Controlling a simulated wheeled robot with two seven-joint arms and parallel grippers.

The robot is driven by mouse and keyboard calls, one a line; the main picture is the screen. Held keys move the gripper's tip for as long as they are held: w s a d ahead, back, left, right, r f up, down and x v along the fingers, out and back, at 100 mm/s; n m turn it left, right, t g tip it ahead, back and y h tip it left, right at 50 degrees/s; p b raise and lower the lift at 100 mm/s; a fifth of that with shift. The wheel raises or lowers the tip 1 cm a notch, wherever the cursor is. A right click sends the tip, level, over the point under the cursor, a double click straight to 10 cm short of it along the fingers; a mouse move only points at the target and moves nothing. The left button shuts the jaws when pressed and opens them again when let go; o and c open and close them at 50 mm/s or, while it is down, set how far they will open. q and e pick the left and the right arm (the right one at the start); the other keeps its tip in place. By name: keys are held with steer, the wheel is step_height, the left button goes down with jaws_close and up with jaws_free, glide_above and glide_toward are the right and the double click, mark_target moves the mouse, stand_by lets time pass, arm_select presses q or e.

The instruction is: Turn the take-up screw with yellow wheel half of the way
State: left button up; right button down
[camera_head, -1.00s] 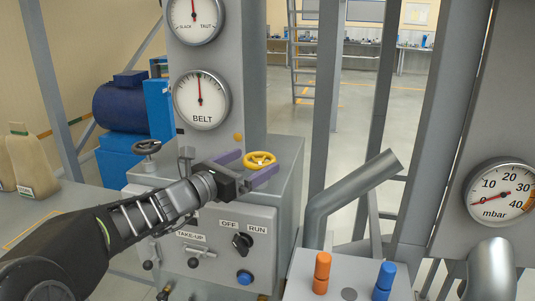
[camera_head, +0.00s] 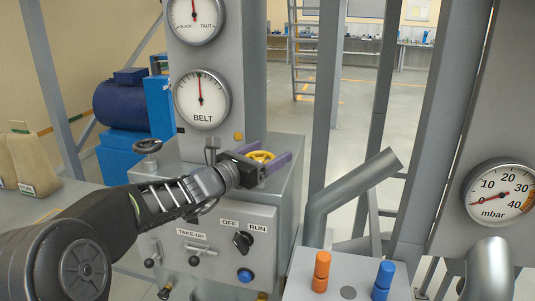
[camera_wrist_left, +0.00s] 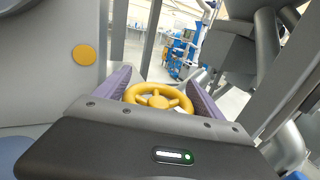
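The yellow wheel (camera_head: 262,156) of the take-up screw sits on top of the grey cabinet, near its right side. My left gripper (camera_head: 267,160) is at the wheel, with one purple finger on each side of it. In the left wrist view the wheel (camera_wrist_left: 158,97) lies between the two open fingers (camera_wrist_left: 160,88). The fingers appear apart from the rim, though contact at the lower edge is hidden by the gripper body. The screw below the wheel is hidden. The dial marked slack to taut (camera_head: 194,12) has its needle near the middle. My right gripper is not in view.
A grey handwheel (camera_head: 147,146) stands at the cabinet's left. The BELT gauge (camera_head: 202,99) is on the column behind. The cabinet front (camera_head: 207,222) carries an off/run knob (camera_head: 243,241) and a blue button (camera_head: 245,276). A slanted grey pipe (camera_head: 352,187) rises at the right.

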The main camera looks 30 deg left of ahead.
arm_select(q)
steer(key=c, duration=0.9)
steer(key=shift+r+p, duration=0.15)
steer(key=shift+p, duration=0.15)
steer(key=m+h+p, duration=0.2)
steer(key=h, duration=0.1)
steer(key=g+h+p, duration=0.1)
steer(key=shift+d+r+m+p, duration=0.25)
steer(key=shift+m+p, duration=0.1)
steer(key=shift+m, duration=0.05)
steer(key=shift+s+d+f+m+g+h+p, duration=0.1)
steer(key=shift+m+g+h+p, duration=0.35)
steer(key=shift+h, duration=0.45)
steer(key=shift+s+d+f+m+h, duration=0.1)
steer(key=shift+d+f+m+h, duration=0.1)
steer(key=shift+m+h, duration=0.35)
steer(key=shift+g, duration=0.25)
steer(key=o, duration=1.4)
steer(key=shift+f, duration=0.1)
steer(key=shift+c, duration=0.2)
steer(key=shift+s+a, duration=0.1)
